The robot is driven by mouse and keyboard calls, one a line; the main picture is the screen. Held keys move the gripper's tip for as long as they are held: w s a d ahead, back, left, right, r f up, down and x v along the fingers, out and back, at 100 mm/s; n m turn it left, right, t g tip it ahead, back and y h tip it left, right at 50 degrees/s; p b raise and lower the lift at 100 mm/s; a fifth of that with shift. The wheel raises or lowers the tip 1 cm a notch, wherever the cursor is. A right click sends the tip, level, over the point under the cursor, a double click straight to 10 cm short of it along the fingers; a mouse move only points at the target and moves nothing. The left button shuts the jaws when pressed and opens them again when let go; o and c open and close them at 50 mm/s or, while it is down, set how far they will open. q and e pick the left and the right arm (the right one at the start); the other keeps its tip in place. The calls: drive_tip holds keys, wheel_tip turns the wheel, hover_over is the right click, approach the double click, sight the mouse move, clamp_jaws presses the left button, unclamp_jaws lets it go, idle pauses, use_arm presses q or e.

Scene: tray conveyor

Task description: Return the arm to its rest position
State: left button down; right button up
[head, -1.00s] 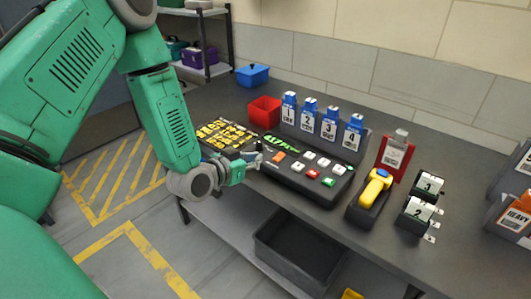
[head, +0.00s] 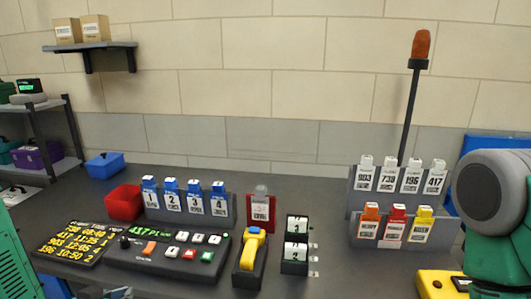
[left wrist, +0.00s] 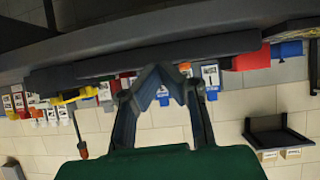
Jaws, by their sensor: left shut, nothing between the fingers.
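My left gripper (left wrist: 155,74) is shut and empty in the left wrist view, its two fingers meeting at the tips. Only a small part of it (head: 118,293) shows at the bottom edge of the head view, in front of the button console (head: 190,283). A green piece of my arm shows at the lower left edge. A green link with a grey joint, also mine, fills the right edge. My right gripper is out of view.
The dark counter (head: 330,205) holds blue numbered tags (head: 172,202), a red bin (head: 123,202), a yellow-handled scanner (head: 252,245), black numbered blocks (head: 297,226) and a tag rack (head: 352,210). A blue bin (head: 105,165) stands at the back left. The wall is behind.

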use_arm(q)
drive_tip(key=s+d+f+g, duration=0.2)
drive_tip(key=s+f, duration=0.3)
drive_tip(key=s, duration=0.3)
drive_tip(key=s+d+f+g+y+b, duration=0.1)
drive_tip(key=s+d+f+g, duration=0.1)
drive_tip(key=s+f+g, duration=0.3)
drive_tip(key=s+d+f+g+b, duration=0.1)
drive_tip(key=s+f+g, duration=0.3)
drive_tip(key=s, duration=0.9)
wheel_tip(320, 180, down, 2)
drive_tip(key=shift+s+d+f, duration=0.15)
drive_tip(key=shift+d, duration=0.75)
